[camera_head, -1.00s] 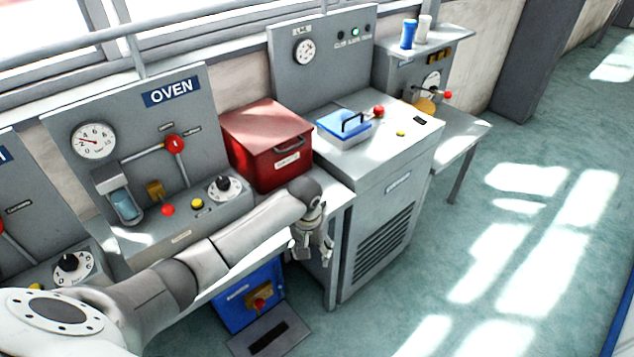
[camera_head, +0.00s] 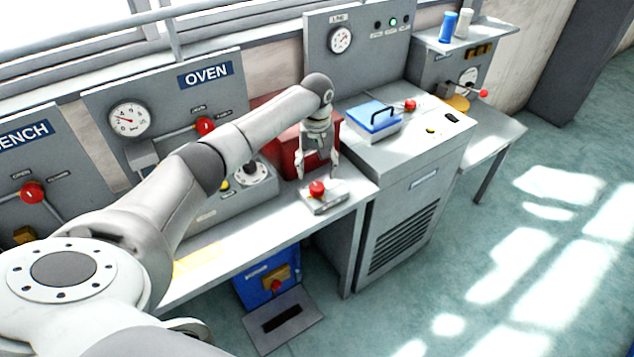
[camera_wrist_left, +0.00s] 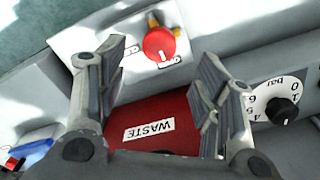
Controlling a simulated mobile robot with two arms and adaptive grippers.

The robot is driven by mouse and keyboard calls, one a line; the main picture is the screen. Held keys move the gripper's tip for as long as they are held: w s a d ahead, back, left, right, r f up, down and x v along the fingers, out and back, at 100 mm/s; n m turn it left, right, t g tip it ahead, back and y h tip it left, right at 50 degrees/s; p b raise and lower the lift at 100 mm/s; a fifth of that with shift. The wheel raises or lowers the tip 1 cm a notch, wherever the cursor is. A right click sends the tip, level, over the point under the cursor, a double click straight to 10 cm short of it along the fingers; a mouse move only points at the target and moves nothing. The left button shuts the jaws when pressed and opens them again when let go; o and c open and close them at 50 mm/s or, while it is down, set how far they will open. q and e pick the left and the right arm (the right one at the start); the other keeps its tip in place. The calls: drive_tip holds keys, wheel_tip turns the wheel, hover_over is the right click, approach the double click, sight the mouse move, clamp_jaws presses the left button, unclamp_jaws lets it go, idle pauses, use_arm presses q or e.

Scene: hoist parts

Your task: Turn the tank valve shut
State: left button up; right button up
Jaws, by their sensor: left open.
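A red round knob (camera_head: 317,188) sits on a small pale block at the bench's front edge, before the red box. In the left wrist view the red knob (camera_wrist_left: 160,43) has a white mark, a brass-coloured fitting beside it and small labels on its plate, too blurred to read surely. I cannot tell for certain that it is the tank valve. My left gripper (camera_head: 318,172) is open and empty, just above and behind the knob. In the wrist view the knob shows between and beyond its spread fingers (camera_wrist_left: 160,56). My right gripper is not in view.
The red box (camera_head: 272,116), labelled WASTE, stands behind my left gripper. A blue-lidded box (camera_head: 372,116) stands on the grey cabinet at right. A blue unit (camera_head: 258,288) is under the bench.

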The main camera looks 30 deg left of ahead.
sight(317, 186)
use_arm(q)
wheel_tip(317, 186, down, 7)
drive_tip(key=shift+r+p, duration=0.1)
drive_tip(key=shift+p, duration=0.2)
drive_tip(key=c, duration=1)
